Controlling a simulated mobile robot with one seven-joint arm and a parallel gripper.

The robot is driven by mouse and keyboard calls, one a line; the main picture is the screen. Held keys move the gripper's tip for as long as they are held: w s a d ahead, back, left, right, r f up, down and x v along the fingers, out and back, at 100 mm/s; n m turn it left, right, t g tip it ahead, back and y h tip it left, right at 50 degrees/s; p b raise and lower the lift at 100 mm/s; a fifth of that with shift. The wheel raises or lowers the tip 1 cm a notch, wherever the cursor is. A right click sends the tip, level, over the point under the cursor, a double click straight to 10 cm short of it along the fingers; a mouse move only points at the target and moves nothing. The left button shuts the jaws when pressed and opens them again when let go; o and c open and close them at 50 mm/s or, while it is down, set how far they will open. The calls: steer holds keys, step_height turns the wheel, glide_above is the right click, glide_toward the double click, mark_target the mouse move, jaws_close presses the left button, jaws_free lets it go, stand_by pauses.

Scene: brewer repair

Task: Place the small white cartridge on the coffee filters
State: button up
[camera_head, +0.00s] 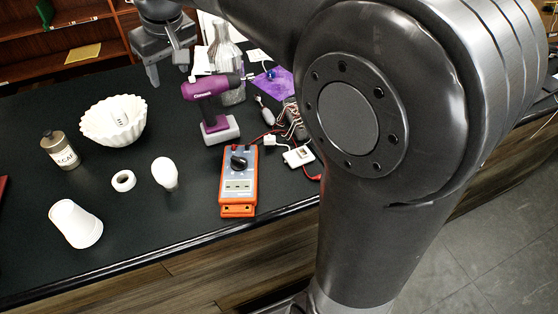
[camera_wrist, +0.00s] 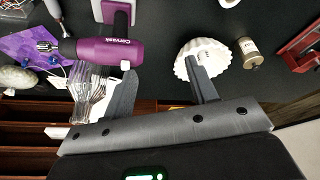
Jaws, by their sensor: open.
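The coffee filters (camera_head: 92,127) are a white fluted bowl-like stack on the black counter, left of centre. The small white cartridge (camera_head: 122,118) lies inside the stack, tilted against the fluted wall. In the wrist view the filters (camera_wrist: 183,70) and the cartridge (camera_wrist: 204,57) show just beyond my right-hand finger, which overlaps part of the stack. My gripper (camera_head: 167,70) is open and empty, raised behind and to the right of the filters in the head view. Its two fingers (camera_wrist: 160,72) are spread wide in the wrist view, with nothing between them.
A purple drill (camera_head: 208,100) stands right of the filters, with an orange multimeter (camera_head: 239,182) in front. My arm hides the counter's right part.

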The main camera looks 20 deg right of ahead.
steer(key=s+d+f+m, duration=0.1)
steer(key=s+d+f, duration=0.2)
steer(key=s, duration=0.5)
steer(key=s+d+f+m+t+h, duration=0.1)
steer(key=s+d+f+m, duration=0.1)
steer(key=s+d, duration=0.4)
steer(key=s+d+f+m, duration=0.2)
steer(key=s+d+f, duration=0.2)
steer(key=s, duration=0.6)
steer(key=shift+s+d+f+t, duration=0.25)
steer(key=shift+s+d+t, duration=0.15)
steer(key=shift+d, duration=0.25)
